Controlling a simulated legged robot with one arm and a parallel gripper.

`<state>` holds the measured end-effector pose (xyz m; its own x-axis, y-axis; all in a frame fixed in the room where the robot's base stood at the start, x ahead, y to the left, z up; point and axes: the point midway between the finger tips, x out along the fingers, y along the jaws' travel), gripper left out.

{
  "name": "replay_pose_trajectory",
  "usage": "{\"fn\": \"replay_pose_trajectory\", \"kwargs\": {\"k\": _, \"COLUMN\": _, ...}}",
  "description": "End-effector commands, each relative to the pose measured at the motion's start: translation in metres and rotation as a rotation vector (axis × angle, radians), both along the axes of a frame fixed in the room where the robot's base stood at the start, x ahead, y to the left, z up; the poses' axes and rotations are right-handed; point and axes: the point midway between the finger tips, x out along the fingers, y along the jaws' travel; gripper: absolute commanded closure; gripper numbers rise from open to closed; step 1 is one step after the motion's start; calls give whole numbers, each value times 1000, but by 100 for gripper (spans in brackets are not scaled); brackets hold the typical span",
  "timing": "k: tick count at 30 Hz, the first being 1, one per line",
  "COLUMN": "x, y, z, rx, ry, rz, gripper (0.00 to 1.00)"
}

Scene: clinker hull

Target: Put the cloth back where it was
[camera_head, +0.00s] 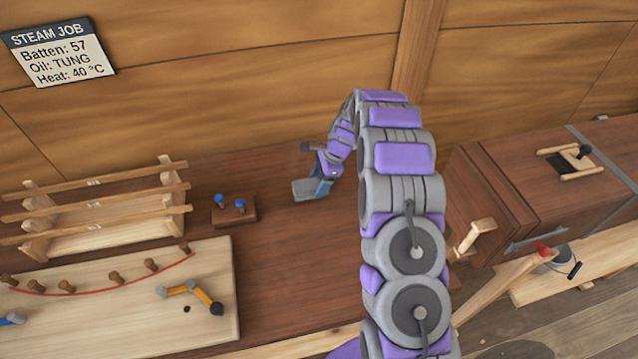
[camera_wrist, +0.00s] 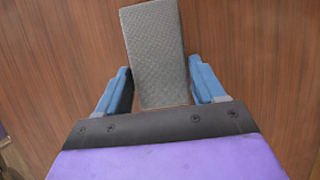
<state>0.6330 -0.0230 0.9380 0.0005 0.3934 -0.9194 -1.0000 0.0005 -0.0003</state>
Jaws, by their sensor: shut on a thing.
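The cloth (camera_head: 304,190) is a small grey folded pad with a woven texture, at the back of the dark brown bench. It also shows in the wrist view (camera_wrist: 152,40), reaching forward from between the blue fingers. My gripper (camera_head: 322,188) is shut on the cloth, low over the bench top. The fingers (camera_wrist: 160,84) lie on either side of the cloth's near part. I cannot tell whether the cloth touches the bench.
A wooden rack (camera_head: 95,215) and a pegged board (camera_head: 120,300) fill the bench's left. A small block with blue-topped pegs (camera_head: 233,211) stands left of the cloth. A brown chest (camera_head: 560,190) stands right. Bare bench (camera_head: 285,270) lies in front of the cloth.

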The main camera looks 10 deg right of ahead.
Motion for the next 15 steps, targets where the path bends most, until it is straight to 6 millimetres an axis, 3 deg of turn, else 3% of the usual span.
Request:
{"fn": "replay_pose_trajectory", "kwargs": {"k": 6, "x": 21, "y": -8, "z": -3, "rx": 3, "ry": -1, "rz": 0, "gripper": 60}}
{"fn": "replay_pose_trajectory", "kwargs": {"k": 15, "x": 29, "y": -12, "z": -9, "rx": 7, "ry": 2, "rz": 0, "gripper": 60}}
